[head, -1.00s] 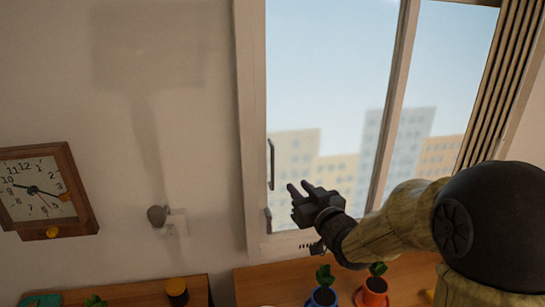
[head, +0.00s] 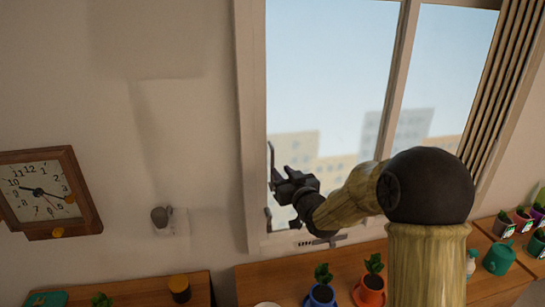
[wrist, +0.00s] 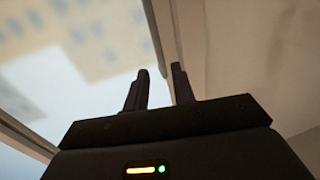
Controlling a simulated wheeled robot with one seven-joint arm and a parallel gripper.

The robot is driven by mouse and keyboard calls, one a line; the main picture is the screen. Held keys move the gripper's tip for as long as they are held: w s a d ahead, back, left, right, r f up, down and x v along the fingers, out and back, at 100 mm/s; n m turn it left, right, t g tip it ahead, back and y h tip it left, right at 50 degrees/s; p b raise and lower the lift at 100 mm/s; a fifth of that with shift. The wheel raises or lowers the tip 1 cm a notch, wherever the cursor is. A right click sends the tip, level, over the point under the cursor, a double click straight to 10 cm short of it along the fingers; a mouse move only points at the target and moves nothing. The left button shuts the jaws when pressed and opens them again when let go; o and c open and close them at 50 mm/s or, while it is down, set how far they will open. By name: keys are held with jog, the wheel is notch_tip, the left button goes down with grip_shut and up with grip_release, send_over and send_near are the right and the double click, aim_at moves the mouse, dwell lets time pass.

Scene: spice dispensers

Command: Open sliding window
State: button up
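The sliding window (head: 330,75) fills the upper middle of the head view, with a pale frame and a vertical bar (head: 397,75). Its slim dark upright handle (head: 271,155) is on the left edge of the left pane. My gripper (head: 274,178) is at the lower part of this handle, with its fingertips pointing left. In the wrist view my gripper (wrist: 160,85) has its two dark fingers apart, with a narrow gap beside the pale window frame (wrist: 162,35). I cannot make out the handle between them, nor whether they touch it.
A wooden shelf below the window holds potted plants (head: 321,286) (head: 371,283) and a green watering can (head: 498,258). A clock (head: 45,192) hangs on the left wall. A folded blind (head: 500,85) is at the right. A dark knob (head: 160,216) is on the wall.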

aim_at(273, 162)
jog(key=p+x, duration=0.3)
jog(key=x, duration=0.4)
jog(key=shift+w+a, duration=0.15)
jog(key=shift+w, duration=0.15)
grip_shut()
